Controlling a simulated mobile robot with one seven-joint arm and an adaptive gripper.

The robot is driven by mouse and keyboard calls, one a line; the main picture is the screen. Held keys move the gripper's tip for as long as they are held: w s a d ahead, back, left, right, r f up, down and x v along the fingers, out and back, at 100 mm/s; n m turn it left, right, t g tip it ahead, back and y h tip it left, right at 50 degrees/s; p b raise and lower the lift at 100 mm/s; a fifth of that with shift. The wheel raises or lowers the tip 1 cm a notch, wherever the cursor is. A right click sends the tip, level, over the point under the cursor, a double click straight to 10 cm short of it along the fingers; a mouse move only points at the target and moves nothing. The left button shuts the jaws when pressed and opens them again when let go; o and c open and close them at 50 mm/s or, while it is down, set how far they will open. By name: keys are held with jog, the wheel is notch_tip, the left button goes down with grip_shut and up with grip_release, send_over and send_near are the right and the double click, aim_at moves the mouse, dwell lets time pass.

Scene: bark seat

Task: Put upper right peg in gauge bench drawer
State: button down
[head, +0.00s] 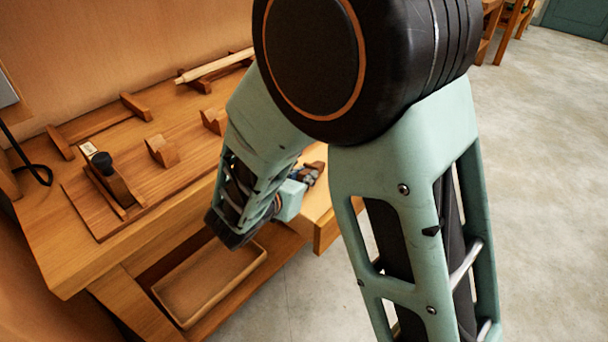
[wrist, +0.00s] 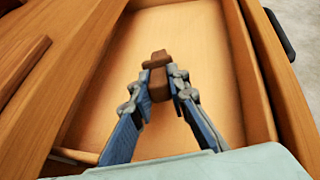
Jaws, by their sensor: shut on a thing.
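In the wrist view, my gripper (wrist: 158,86) is shut on a small brown wooden peg (wrist: 157,60). The peg is held over the drawer (wrist: 205,50), which is pulled out and shows a pale, bare floor. I cannot tell whether the peg touches the drawer floor. In the head view, my gripper (head: 312,174) is at the right end of the bench, above the open drawer (head: 326,232). My arm hides much of the drawer and the peg there.
The wooden bench (head: 110,250) carries a plane (head: 108,178), several wooden blocks and a pale rod (head: 215,65) on supports. A shallow tray (head: 210,280) sits on the shelf below. Open floor (head: 545,150) lies to the right.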

jog(key=c, duration=1.8)
grip_release()
jog(key=shift+s, duration=0.1)
